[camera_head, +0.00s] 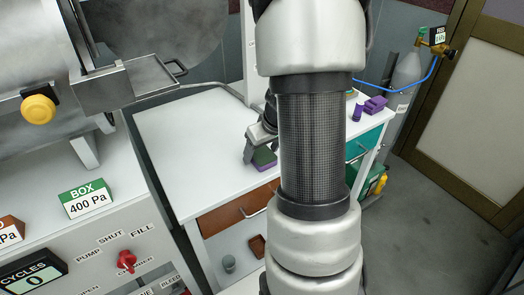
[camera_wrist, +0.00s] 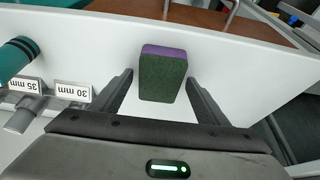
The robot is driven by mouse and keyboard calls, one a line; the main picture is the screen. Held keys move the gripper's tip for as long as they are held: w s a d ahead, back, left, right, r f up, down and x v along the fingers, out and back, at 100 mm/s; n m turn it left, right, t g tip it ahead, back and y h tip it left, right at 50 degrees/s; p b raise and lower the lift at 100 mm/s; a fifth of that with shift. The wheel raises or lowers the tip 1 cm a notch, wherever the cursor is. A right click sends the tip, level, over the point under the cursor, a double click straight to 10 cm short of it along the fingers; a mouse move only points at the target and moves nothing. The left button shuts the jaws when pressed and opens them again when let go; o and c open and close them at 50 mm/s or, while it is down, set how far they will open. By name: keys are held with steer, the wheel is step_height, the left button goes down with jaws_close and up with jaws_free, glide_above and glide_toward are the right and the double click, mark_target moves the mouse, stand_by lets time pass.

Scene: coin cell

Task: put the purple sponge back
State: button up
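The sponge has a purple layer and a dark green scouring side. In the wrist view the sponge (camera_wrist: 163,75) is ahead of my gripper, over the white worktop, between the lines of the two fingers. In the head view the sponge (camera_head: 264,157) is at the worktop's front edge, just below my gripper (camera_head: 258,145), partly hidden by it. In the wrist view my gripper (camera_wrist: 160,80) has its fingers apart, with narrow gaps beside the sponge. I cannot tell whether the sponge is within the fingertips or just beyond them.
The white worktop (camera_head: 190,130) is mostly clear on the left. Purple blocks (camera_head: 375,103) and a purple cylinder (camera_head: 357,114) stand at its right. A teal cylinder (camera_wrist: 15,58) and labels "35 mm" and "30 mm" (camera_wrist: 73,91) show at the wrist view's left. A brown drawer (camera_head: 235,211) is below.

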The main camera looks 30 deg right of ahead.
steer(key=shift+r, duration=0.1)
steer(key=shift+r+p, duration=0.3)
steer(key=p+v, duration=0.3)
steer(key=v, duration=0.8)
steer(key=shift+s+r, duration=0.15)
steer(key=shift+r, duration=0.1)
